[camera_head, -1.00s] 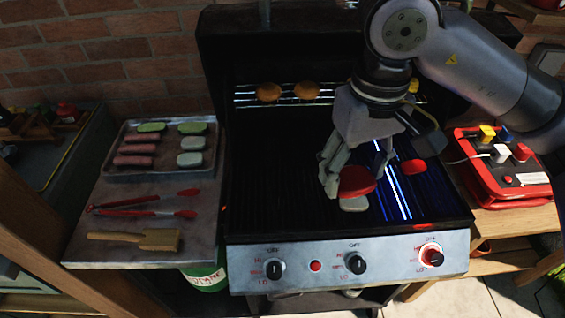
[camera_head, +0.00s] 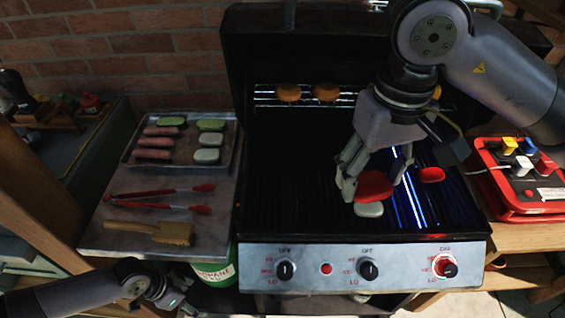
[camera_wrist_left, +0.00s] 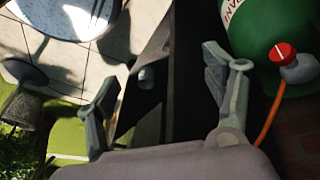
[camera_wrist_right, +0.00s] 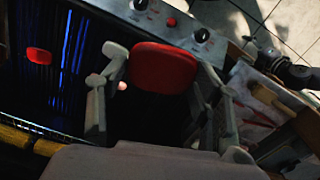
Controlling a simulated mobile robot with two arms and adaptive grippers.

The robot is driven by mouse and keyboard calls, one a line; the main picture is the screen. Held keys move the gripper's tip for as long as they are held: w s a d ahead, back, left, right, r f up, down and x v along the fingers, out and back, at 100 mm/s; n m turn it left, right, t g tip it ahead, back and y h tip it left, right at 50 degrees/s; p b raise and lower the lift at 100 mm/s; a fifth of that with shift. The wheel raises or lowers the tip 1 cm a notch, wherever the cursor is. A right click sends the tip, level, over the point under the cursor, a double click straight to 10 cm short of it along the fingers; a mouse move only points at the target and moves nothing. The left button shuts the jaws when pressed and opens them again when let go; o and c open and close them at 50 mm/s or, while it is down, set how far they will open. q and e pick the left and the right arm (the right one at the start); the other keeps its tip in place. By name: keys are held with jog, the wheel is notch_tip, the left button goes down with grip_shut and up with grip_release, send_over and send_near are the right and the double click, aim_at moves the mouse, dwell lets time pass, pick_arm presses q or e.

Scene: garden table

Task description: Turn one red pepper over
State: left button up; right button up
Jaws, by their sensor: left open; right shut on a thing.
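A red pepper piece (camera_head: 374,186) is between the fingers of my right gripper (camera_head: 372,186), over the front right of the grill grate (camera_head: 300,190). The right wrist view also shows this pepper (camera_wrist_right: 163,68) between the fingers, which are shut on it. A second red pepper (camera_head: 432,174) lies on the grate to the right, beyond the glowing blue-white bars; it also shows in the right wrist view (camera_wrist_right: 39,56). My left gripper (camera_head: 172,296) is low at the left, in front of the side shelf. In the left wrist view it is open and empty (camera_wrist_left: 168,92).
The left shelf holds a tray (camera_head: 136,160) of food, tongs (camera_head: 160,194) and a brush (camera_head: 150,232). A green tank (camera_wrist_left: 262,50) stands below.

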pick_arm(q)
jog(key=s+d+r+g+h, duration=0.1)
jog(key=s+d+r+h, duration=0.25)
jog(key=r, duration=0.55)
jog(key=w+d+r+n+g+h, duration=0.1)
jog(key=d+r+n+h, duration=0.1)
jog(key=d+r, duration=0.45)
jog(key=w+d+r+n+h, duration=0.1)
jog(key=d+r+n+h, duration=0.15)
jog(key=r, duration=0.65)
jog(key=w+d+r+n+g+h, duration=0.1)
jog(key=d+r+n+h, duration=0.1)
jog(key=d+r, duration=0.45)
jog(key=w+d+r+m+t, duration=0.15)
jog(key=w+r+m, duration=0.25)
jog(key=r+m, duration=0.4)
jog(key=w+d+r+m+t, duration=0.1)
jog(key=w+d+r+m, duration=0.25)
jog(key=r+m, duration=0.4)
jog(key=shift+n+h, duration=0.3)
jog(key=shift+h, duration=0.1)
jog(key=x, duration=1.1)
jog(key=shift+w+d, duration=0.15)
jog(key=shift+d, duration=0.05)
jog(key=shift+c, duration=0.2)
